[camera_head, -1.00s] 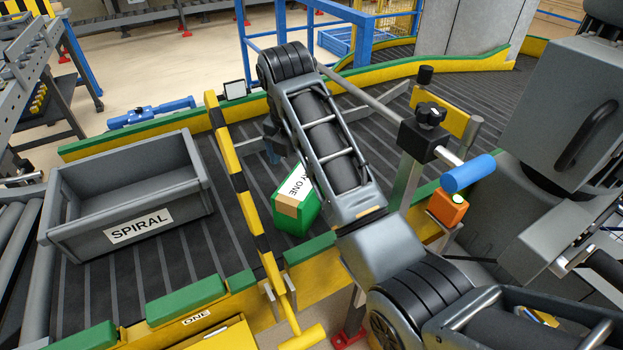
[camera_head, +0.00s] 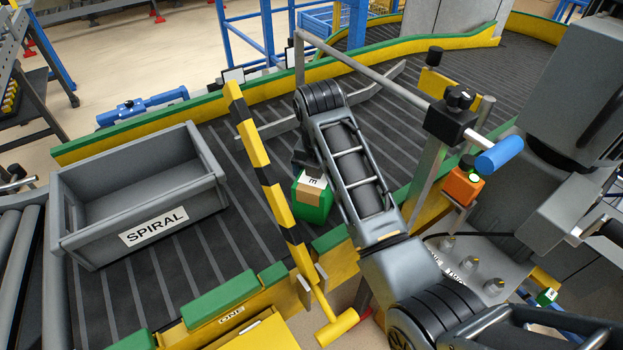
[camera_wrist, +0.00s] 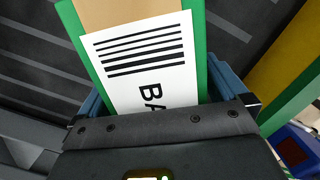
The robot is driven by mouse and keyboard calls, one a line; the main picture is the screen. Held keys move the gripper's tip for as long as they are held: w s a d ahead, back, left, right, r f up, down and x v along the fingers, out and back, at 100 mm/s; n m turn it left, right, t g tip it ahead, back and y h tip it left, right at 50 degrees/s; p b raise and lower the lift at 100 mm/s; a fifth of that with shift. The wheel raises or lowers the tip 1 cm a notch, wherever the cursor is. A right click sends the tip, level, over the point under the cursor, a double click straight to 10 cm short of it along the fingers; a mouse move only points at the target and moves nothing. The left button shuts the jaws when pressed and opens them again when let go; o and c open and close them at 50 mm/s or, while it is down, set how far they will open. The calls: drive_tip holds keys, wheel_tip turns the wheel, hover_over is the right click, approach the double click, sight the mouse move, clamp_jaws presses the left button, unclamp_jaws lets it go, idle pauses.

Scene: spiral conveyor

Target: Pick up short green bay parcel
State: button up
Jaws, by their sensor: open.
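The short green parcel (camera_head: 313,203) lies on the dark ribbed conveyor, just right of the yellow-and-black striped bar. It has a tan top strip and a white label, partly covered by my arm. In the wrist view the parcel (camera_wrist: 202,50) fills the upper middle, with a barcode and the letters "BA" on its label. My gripper (camera_wrist: 160,88) is open, with a blue finger showing at each side of the parcel. The fingertips are hidden, and I cannot tell whether the fingers touch it. In the head view my gripper (camera_head: 304,160) is mostly hidden by my arm.
A grey open bin marked "SPIRAL" (camera_head: 82,243) stands left of the striped bar (camera_head: 262,165). Green-and-yellow rails (camera_head: 215,297) edge the conveyor. A post with a blue-ended handle (camera_head: 498,155) and an orange box (camera_head: 462,187) stand to the right.

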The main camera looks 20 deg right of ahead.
drive_tip(key=shift+c, duration=0.3)
drive_tip(key=c, duration=1.2)
drive_tip(key=shift+r, duration=0.1)
drive_tip(key=shift+w+r, duration=0.1)
